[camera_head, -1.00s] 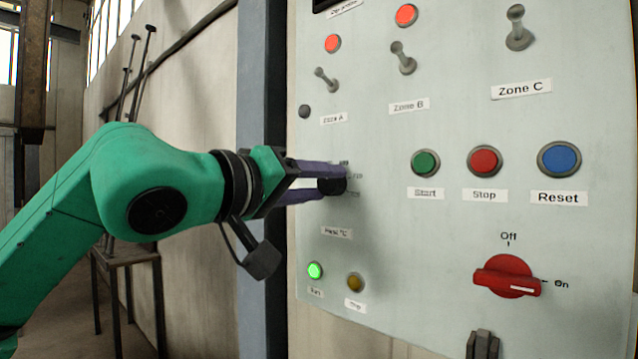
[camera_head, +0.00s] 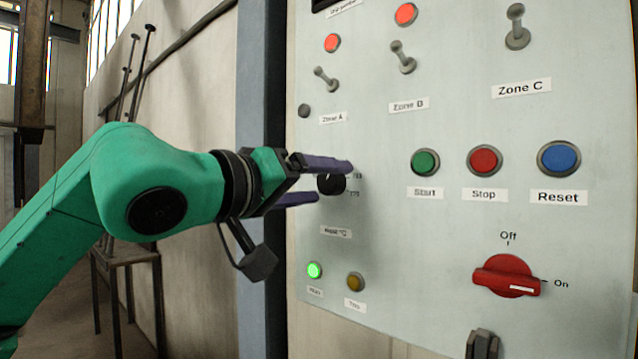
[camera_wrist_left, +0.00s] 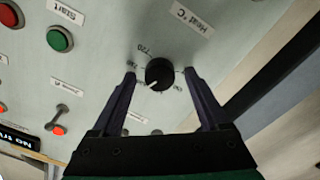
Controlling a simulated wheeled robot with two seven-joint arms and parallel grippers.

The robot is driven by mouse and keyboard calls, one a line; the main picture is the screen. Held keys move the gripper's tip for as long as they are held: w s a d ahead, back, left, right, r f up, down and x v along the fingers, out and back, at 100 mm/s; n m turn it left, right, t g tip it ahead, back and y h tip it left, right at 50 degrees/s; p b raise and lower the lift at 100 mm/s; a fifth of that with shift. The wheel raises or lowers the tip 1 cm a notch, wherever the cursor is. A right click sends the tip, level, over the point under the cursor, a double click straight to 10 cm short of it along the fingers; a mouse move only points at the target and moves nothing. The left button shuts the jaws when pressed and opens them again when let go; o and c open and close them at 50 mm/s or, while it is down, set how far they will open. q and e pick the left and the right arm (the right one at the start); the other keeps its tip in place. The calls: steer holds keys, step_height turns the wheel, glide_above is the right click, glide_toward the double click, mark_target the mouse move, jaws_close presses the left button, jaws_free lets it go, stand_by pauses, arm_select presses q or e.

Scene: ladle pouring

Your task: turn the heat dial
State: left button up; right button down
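The heat dial (camera_head: 331,184) is a small black round knob on the pale control panel, above the "Heat °C" label. In the left wrist view the dial (camera_wrist_left: 159,73) has a white pointer line and printed numbers around it. My left gripper (camera_head: 335,181) reaches in from the left. In the wrist view its two dark fingers (camera_wrist_left: 158,78) stand apart on either side of the dial, with a visible gap on both sides. The gripper is open. In the head view the upper finger hides part of the dial and its scale.
The panel also carries Zone A, B and C toggles (camera_head: 518,27), Start (camera_head: 425,162), Stop (camera_head: 485,160) and Reset (camera_head: 559,159) buttons, and a red Off/On rotary switch (camera_head: 507,276). A lit green lamp (camera_head: 314,270) sits below the dial. A metal stand (camera_head: 128,256) is at left.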

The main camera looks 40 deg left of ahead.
arm_select(q)
steer(key=s+b, duration=0.5)
steer(key=s, duration=0.9)
steer(key=shift+s+d, duration=0.15)
steer(key=shift+s, duration=0.15)
